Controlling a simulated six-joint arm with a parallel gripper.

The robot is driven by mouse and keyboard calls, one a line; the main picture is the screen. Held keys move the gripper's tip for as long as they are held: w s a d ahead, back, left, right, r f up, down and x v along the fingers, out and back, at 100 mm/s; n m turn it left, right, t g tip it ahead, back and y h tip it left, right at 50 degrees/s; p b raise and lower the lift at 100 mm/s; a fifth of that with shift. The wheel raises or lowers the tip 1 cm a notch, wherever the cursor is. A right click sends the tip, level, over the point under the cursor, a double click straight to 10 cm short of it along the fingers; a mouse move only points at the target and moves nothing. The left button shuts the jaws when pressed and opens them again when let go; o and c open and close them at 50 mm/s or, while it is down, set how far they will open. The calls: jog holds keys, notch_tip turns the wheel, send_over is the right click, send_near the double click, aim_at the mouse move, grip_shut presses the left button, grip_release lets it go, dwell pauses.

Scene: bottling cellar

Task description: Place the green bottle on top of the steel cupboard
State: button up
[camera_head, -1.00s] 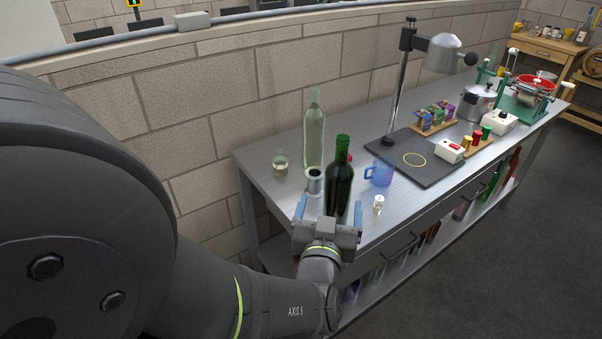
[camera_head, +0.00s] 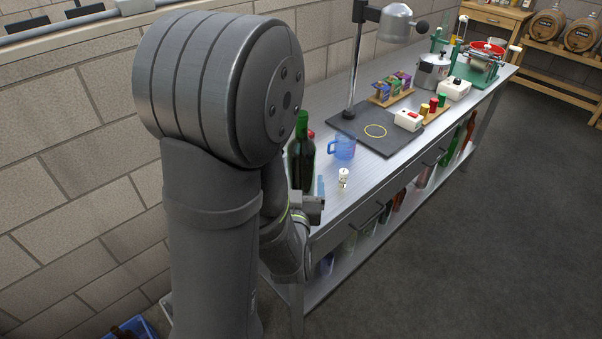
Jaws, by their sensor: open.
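The dark green bottle (camera_head: 302,162) stands upright on the steel workbench (camera_head: 345,208), near its left end. My arm hides its left side and part of its base. My gripper (camera_head: 318,188) is open, low at the near edge of the bench, just in front and to the right of the bottle. Only one blue finger shows clearly; the other is hidden, so I cannot tell whether the fingers straddle the bottle. I cannot make out a steel cupboard in this view.
A blue mug (camera_head: 343,147) and a small white-and-gold item (camera_head: 343,178) stand right of the bottle. A dark mat (camera_head: 384,137) with a lamp stand (camera_head: 356,60) lies beyond. Open floor (camera_head: 500,220) is at the right; a blue crate (camera_head: 130,329) is at lower left.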

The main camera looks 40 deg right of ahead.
aim_at(298, 171)
jog(key=x, duration=0.4)
jog(key=shift+w+d, duration=0.2)
jog(key=shift+d, duration=0.05)
jog(key=shift+s+d+x, duration=0.1)
jog(key=shift+s+x, duration=0.05)
jog(key=shift+x, duration=1.15)
jog(key=shift+s+d+x, duration=0.1)
jog(key=shift+d+x, duration=0.05)
jog(key=shift+x, duration=1.15)
jog(key=shift+r, duration=0.15)
grip_shut()
